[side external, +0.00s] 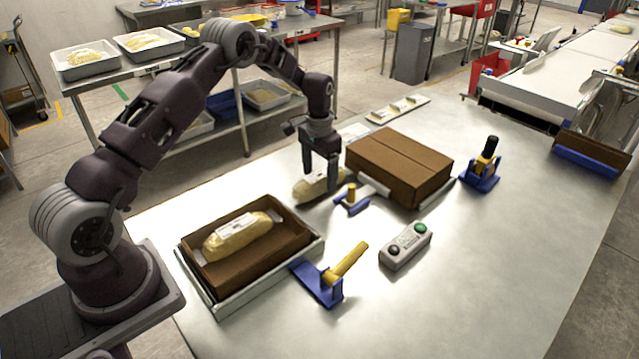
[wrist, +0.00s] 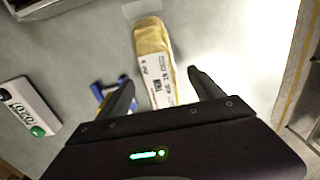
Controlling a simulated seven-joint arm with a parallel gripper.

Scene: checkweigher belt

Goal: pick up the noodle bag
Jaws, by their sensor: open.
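A yellow noodle bag (side external: 307,190) with a white printed label lies on the metal table near its middle. In the wrist view the bag (wrist: 151,42) runs lengthwise between my two fingers. My gripper (side external: 321,178) points down over the bag and is open, with one finger on each side in the wrist view (wrist: 160,82). I cannot tell whether the fingers touch it; the gripper body hides its near end. A second noodle bag (side external: 238,238) lies in an open brown carton (side external: 288,252) at the left.
A closed brown carton (side external: 400,160) stands close to the right of my gripper. A blue holder with a yellow-handled tool (side external: 351,197) sits just in front of the bag. Another holder (side external: 322,283), a button box (side external: 406,247) and a black-topped tool (side external: 486,165) stand around. The front right table is clear.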

